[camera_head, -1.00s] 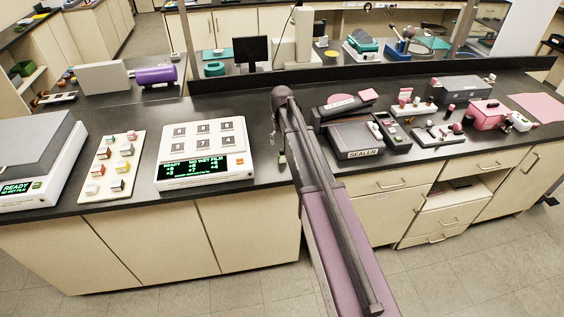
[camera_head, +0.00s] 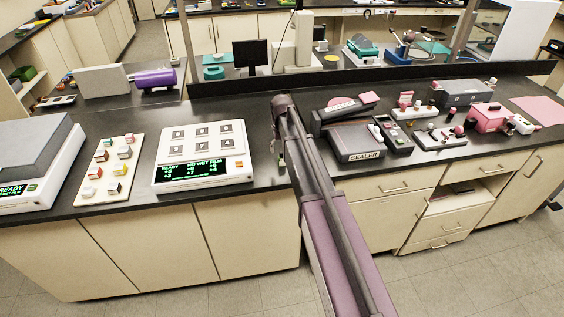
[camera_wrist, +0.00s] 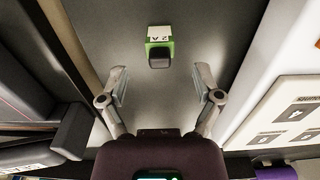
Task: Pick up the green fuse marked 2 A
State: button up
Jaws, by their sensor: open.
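The green fuse (camera_wrist: 166,43) shows in the wrist view, upper middle, with a dark block on it and a white label reading 2 A beside it. It sits on a dark grey surface. My gripper (camera_wrist: 160,76) is open, with one finger on each side of the picture below the fuse. The fuse is just beyond the fingertips, roughly centred between them, and nothing is held. In the head view my arm reaches over the counter, and the fuse cannot be made out clearly there.
The white panel instrument (camera_head: 205,155) stands left of my arm, and the sealer (camera_head: 360,143) stands to its right. A board with coloured cubes (camera_head: 108,170) lies farther left. The dark counter strip between instrument and sealer looks narrow. A raised dark ledge (camera_head: 400,72) runs behind.

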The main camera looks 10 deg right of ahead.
aim_at(282, 153)
jog(key=shift+s+f+b, duration=0.1)
jog(key=shift+f+b, duration=2)
jog(key=shift+f, duration=0.2)
grip_shut()
jog(key=shift+r, duration=0.2)
notch_tip(282, 153, up, 4)
jog(key=p, duration=0.4)
jog(key=shift+f, duration=0.2)
jog(key=s+r+p, duration=0.1)
jog(key=s, duration=1.5)
jog(key=c, duration=0.6)
grip_release()
grip_shut()
